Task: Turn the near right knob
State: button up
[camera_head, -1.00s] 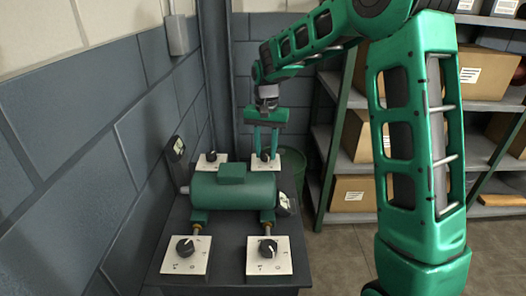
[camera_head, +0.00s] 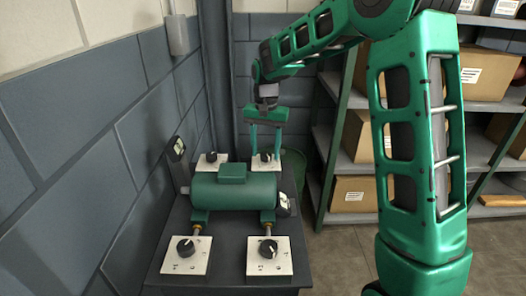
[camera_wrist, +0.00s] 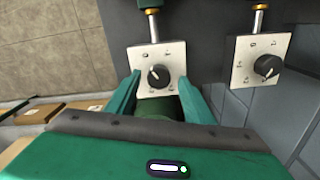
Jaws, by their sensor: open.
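The near right knob (camera_head: 268,248) is a black dial on a white square plate at the front right of the dark bench, with nothing touching it. My gripper (camera_head: 265,152) is at the far right knob (camera_head: 265,157), well beyond the near right one. In the wrist view, my gripper (camera_wrist: 160,82) is open, its green fingers on either side of a black knob (camera_wrist: 158,75), which I take to be the far right one. Contact with the knob or plate cannot be told. The near right knob is not seen in the wrist view.
A green cylinder (camera_head: 235,191) lies across the bench between the near and far knobs. The near left knob (camera_head: 185,248) and far left knob (camera_head: 211,157) sit on similar plates. A wall (camera_head: 75,180) is on the left, shelving with boxes (camera_head: 354,194) at right.

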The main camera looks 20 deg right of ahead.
aim_at(265, 153)
notch_tip(265, 153, up, 10)
jog(key=shift+r, duration=0.15)
dwell(0.3)
jog(key=shift+w, duration=0.1)
jog(key=s+d, duration=0.7)
jog(key=s, duration=0.2)
jog(key=s+d, duration=0.6)
jog(key=s, duration=0.4)
jog(key=s+d+f, duration=0.1)
jog(key=s+f, duration=0.2)
jog(key=s, duration=0.7)
jog(key=s+d+f, duration=0.2)
jog(key=s+f, duration=0.2)
jog(key=s, duration=0.6)
jog(key=shift+s+f, duration=0.15)
jog(key=shift+s, duration=0.25)
jog(key=shift+w, duration=0.15)
